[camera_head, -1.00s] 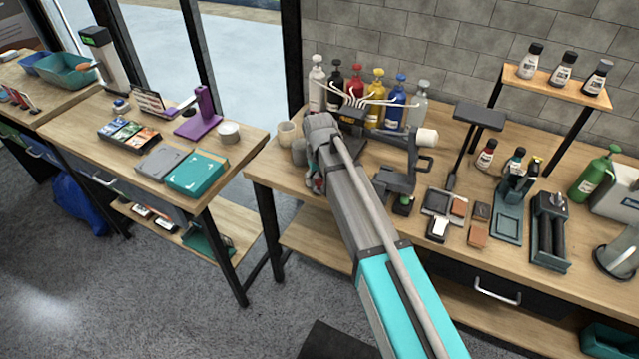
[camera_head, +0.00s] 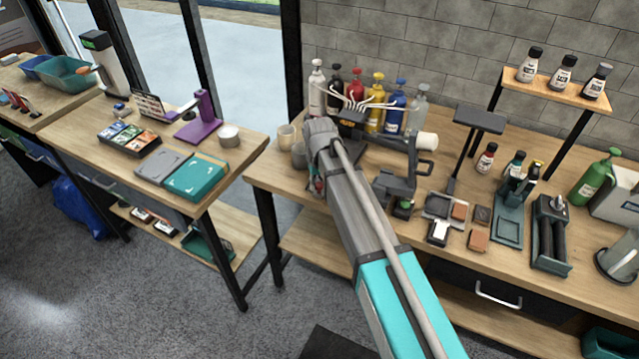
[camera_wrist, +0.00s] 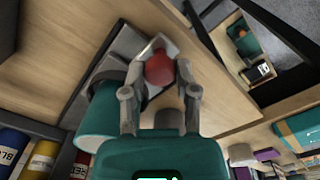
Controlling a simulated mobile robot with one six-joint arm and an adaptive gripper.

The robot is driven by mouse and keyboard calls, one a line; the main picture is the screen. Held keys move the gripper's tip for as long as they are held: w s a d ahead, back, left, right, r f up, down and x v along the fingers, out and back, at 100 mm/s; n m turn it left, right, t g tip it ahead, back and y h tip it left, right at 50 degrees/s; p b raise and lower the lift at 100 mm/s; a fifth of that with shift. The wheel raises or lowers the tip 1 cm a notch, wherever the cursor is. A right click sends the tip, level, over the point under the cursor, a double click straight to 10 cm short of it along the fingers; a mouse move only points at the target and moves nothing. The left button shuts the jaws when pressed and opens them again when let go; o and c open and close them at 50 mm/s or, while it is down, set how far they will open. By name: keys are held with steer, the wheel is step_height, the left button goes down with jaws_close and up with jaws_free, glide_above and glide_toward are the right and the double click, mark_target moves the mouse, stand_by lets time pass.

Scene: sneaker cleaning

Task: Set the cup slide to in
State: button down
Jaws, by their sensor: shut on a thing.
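A red knob (camera_wrist: 160,68) sits between the two fingers of my gripper (camera_wrist: 160,78) in the wrist view. The fingers are shut on it from both sides. The knob is by a grey metal plate (camera_wrist: 125,45) on the wooden bench; I take it for the handle of the cup slide. How far in or out the slide stands cannot be told. In the head view my arm hides most of the slide and gripper. The black dispenser (camera_head: 351,117) with several white spouts stands just behind my arm.
Several pump bottles (camera_head: 376,105) line the wall behind the dispenser. A black clamp stand (camera_head: 400,180) is close on the right. The bench's front edge is near.

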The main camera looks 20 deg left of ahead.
steer(key=w, duration=0.8)
steer(key=w+d, duration=0.1)
steer(key=w, duration=0.3)
steer(key=shift+w, duration=0.15)
steer(key=shift+c, duration=1.9)
jaws_free()
steer(key=shift+s, duration=0.2)
steer(key=s, duration=0.8)
steer(key=s+a, duration=0.1)
steer(key=s, duration=0.3)
steer(key=shift+r+p, duration=0.85)
steer(key=shift+p, duration=0.05)
step_height(320, 180, up, 12)
steer(key=p, duration=1.2)
